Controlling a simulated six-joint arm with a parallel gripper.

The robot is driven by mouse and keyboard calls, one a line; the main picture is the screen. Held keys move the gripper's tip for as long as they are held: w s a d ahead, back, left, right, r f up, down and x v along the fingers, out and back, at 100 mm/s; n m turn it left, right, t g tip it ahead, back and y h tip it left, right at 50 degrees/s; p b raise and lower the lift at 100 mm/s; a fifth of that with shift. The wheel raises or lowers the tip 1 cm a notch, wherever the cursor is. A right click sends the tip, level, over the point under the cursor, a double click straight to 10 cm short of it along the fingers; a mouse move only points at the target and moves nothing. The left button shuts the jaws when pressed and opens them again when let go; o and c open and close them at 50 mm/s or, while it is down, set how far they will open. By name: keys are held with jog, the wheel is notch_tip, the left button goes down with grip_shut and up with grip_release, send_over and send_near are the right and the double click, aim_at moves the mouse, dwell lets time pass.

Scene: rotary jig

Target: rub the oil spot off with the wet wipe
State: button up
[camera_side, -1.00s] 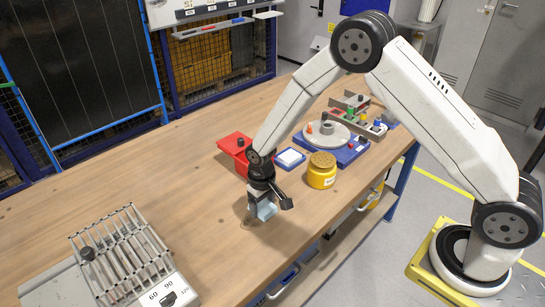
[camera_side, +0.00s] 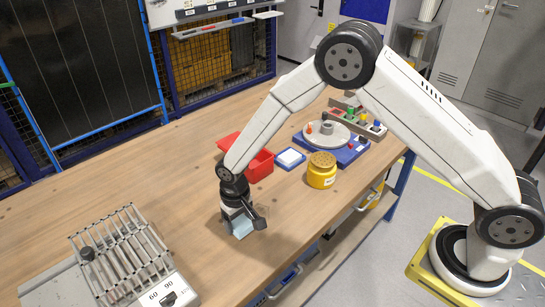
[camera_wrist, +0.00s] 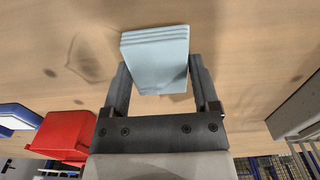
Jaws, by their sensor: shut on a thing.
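My gripper (camera_wrist: 160,95) is shut on the wet wipe (camera_wrist: 156,58), a folded light blue pad in layers. In the side view the wipe (camera_side: 241,228) hangs under my gripper (camera_side: 238,212), at or just above the wooden bench top; I cannot tell whether it touches. The oil spot (camera_wrist: 88,55) shows in the wrist view as a faint brownish stain with a darker outline, just left of the wipe and apart from it in the picture. In the side view I cannot make the spot out clearly.
A red bin (camera_side: 259,166) stands behind my gripper. A yellow pot (camera_side: 321,171), a blue-and-white pad (camera_side: 290,158) and the rotary jig (camera_side: 328,137) are to the right. A grey rack (camera_side: 125,258) stands at the front left. Bare bench lies to the left.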

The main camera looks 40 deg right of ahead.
jog(key=shift+r, duration=3.85)
jog(key=shift+s, duration=0.1)
jog(key=shift+f, duration=0.2)
